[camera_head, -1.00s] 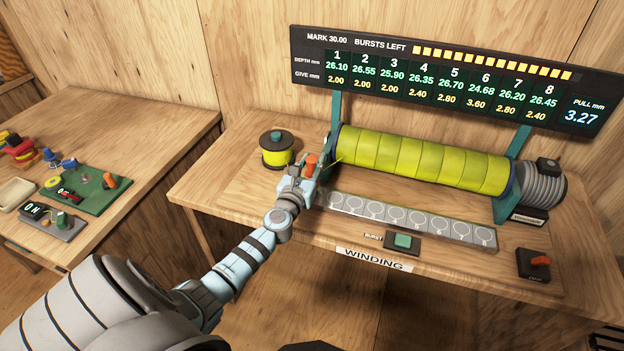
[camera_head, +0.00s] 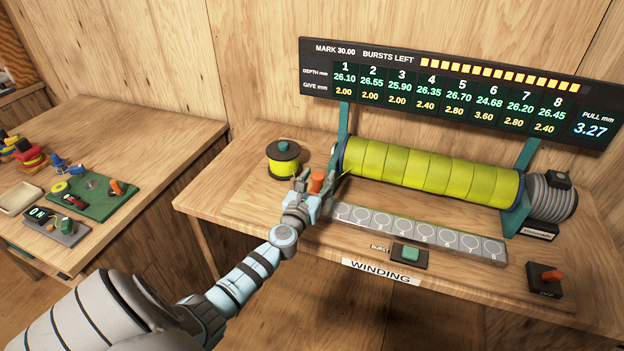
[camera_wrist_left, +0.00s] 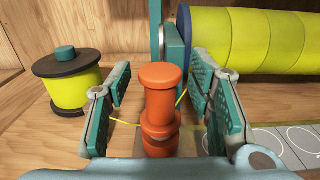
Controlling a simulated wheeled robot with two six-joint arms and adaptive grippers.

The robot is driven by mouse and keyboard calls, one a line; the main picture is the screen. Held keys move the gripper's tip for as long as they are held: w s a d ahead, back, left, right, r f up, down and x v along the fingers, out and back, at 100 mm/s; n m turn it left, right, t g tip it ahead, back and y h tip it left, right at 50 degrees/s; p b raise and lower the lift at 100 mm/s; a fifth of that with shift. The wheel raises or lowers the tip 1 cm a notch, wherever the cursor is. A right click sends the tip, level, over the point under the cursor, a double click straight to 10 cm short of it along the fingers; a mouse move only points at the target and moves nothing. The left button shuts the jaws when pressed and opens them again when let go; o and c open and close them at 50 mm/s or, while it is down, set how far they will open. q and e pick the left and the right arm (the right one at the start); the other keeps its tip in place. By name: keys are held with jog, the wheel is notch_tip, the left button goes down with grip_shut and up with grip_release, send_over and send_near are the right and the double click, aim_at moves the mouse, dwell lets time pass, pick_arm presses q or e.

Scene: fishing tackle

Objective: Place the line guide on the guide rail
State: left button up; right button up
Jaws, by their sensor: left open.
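The line guide (camera_head: 318,181) is an orange, spool-shaped piece standing upright at the left end of the guide rail. My left gripper (camera_head: 321,185) is open around the guide. In the left wrist view, the guide (camera_wrist_left: 160,95) stands between the spread teal fingers (camera_wrist_left: 164,105), with a gap on each side. My right gripper is out of view.
A yellow line spool (camera_head: 284,160) stands behind left, and thin yellow line shows near the guide. The wound drum (camera_head: 430,172) lies behind the rail. A burst button (camera_head: 410,253) and a lever box (camera_head: 545,280) are in front. The left table (camera_head: 110,135) holds small tackle parts.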

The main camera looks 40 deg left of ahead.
pick_arm(q)
jog(key=v, duration=1.2)
jog(key=shift+p, duration=0.4)
